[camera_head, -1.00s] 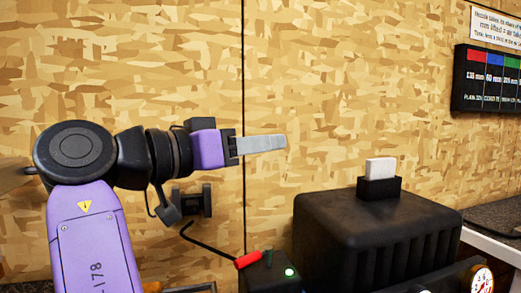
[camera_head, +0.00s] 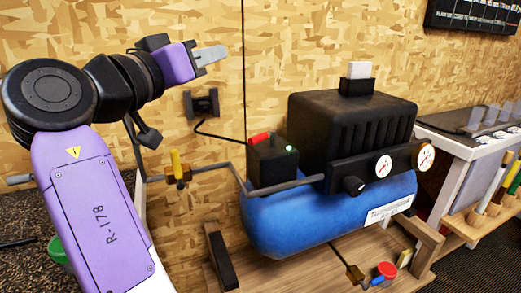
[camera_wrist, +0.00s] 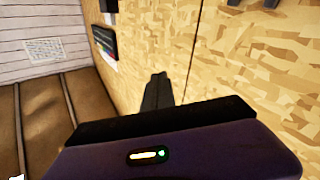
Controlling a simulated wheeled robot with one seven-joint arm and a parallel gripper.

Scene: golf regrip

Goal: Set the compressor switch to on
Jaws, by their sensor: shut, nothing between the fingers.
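A blue-tank compressor (camera_head: 290,225) stands right of centre in the head view. A small green lamp (camera_head: 289,148) glows beside the lever. I cannot tell for sure from the lever whether it is on or off. My gripper (camera_head: 212,55) is shut and empty, in the air above and left of the switch box, apart from it. Its fingers show in the wrist view (camera_wrist: 157,92), pointing along the wall; the switch is not seen there.
A black motor cover (camera_head: 355,115) with a white tab (camera_head: 359,70) in a holder tops the compressor. Gauges (camera_head: 383,166) and a knob (camera_head: 354,185) face front. A yellow-handled valve (camera_head: 177,165) is on the pipe at left. The chipboard wall (camera_head: 310,45) is behind; a bench (camera_head: 450,145) is at right.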

